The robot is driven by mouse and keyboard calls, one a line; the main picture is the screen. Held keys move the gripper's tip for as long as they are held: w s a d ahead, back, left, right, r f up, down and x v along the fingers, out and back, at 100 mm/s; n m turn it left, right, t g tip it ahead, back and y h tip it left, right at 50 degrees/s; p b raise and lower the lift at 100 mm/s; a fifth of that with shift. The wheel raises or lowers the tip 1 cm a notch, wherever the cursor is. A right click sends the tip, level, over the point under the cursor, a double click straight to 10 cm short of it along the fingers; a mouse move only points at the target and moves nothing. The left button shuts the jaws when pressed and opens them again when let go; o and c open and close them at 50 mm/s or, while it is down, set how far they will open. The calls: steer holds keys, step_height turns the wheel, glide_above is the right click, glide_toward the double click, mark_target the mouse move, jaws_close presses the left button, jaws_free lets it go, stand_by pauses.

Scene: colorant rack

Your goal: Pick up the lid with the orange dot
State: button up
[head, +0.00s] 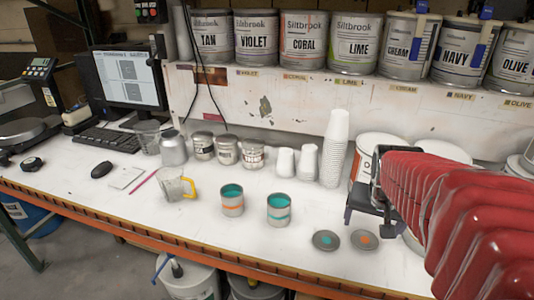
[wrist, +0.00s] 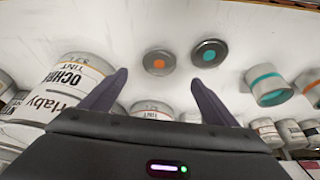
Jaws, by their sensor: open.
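The lid with the orange dot (head: 365,240) is a small grey disc lying flat on the white bench near its front edge. It also shows in the wrist view (wrist: 159,62), ahead of and between my fingertips. The lid with the teal dot (head: 326,240) lies just left of it in the head view, apart from it. In the wrist view the teal-dot lid (wrist: 209,54) is to its right. My gripper (wrist: 157,80) is open and empty, above the bench and short of both lids. In the head view my red arm hides much of the gripper.
Two small open cans of teal paint, one orange-banded (head: 232,203) and one teal-banded (head: 279,210), stand left of the lids. An Ochre tint can (wrist: 72,88) is close to my left finger in the wrist view. Stacked white cups (head: 335,150) stand behind. Bench around the lids is clear.

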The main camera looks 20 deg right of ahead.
glide_above(365, 241)
steer(key=s+a, duration=0.2)
steer(key=shift+f, duration=2.1)
steer(key=shift+x, duration=2.65)
steer(key=shift+s, duration=0.15)
steer(key=shift+c, duration=0.3)
steer(key=c, duration=1)
